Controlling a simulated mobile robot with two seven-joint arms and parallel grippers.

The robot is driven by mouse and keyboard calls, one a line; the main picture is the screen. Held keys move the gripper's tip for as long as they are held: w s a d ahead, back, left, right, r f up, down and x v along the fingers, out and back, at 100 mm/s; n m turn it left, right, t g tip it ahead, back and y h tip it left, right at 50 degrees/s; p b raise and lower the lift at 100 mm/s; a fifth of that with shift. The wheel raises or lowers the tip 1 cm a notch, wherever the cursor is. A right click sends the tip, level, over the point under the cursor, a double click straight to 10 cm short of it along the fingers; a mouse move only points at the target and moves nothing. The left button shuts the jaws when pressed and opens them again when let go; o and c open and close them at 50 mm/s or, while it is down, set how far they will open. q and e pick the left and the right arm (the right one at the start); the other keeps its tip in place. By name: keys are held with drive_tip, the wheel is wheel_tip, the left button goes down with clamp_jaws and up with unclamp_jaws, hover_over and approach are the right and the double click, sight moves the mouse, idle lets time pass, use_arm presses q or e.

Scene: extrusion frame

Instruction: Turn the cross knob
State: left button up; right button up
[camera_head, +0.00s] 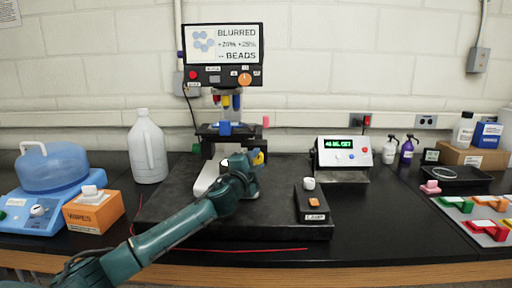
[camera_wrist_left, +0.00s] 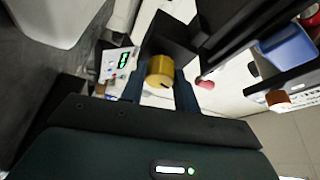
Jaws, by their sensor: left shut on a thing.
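The microscope (camera_head: 226,129) stands on a dark slab in the middle of the head view. A yellow, round knob on its right side shows as a small patch (camera_head: 260,157) at my left gripper (camera_head: 254,161). In the left wrist view the gold-yellow knob (camera_wrist_left: 160,70) sits between the two fingers of the left gripper (camera_wrist_left: 160,86), which is shut on it. A cross shape on the knob cannot be made out. My left arm hides the lower right part of the microscope. My right gripper is in neither view.
A monitor (camera_head: 222,54) stands above the microscope. A small black box (camera_head: 312,203) with a white knob lies on the slab (camera_head: 160,215) to the right. A display unit (camera_head: 343,153) stands further right, and a white jug (camera_head: 146,148) stands left.

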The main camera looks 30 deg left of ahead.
use_arm(q)
drive_tip(key=m+p, duration=0.1)
drive_tip(key=p, duration=0.1)
drive_tip(key=m+g+p, duration=0.1)
drive_tip(key=m+p, duration=0.1)
drive_tip(key=p, duration=0.1)
drive_tip(key=shift+r+h, duration=0.3)
drive_tip(key=shift+r, duration=0.05)
drive_tip(key=shift+m+p, duration=0.3)
drive_tip(key=shift+p, duration=0.05)
drive_tip(key=shift+f+m+g+p, duration=0.2)
drive_tip(key=shift+m+g+p, duration=0.2)
drive_tip(key=shift+m+p, duration=0.1)
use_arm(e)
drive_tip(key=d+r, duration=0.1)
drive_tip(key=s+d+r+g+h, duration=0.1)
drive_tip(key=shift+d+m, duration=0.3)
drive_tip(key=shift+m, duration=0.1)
use_arm(q)
drive_tip(key=shift+f, duration=0.1)
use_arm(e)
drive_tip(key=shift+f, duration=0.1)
use_arm(q)
drive_tip(key=o, duration=1)
drive_tip(key=shift+c, duration=0.2)
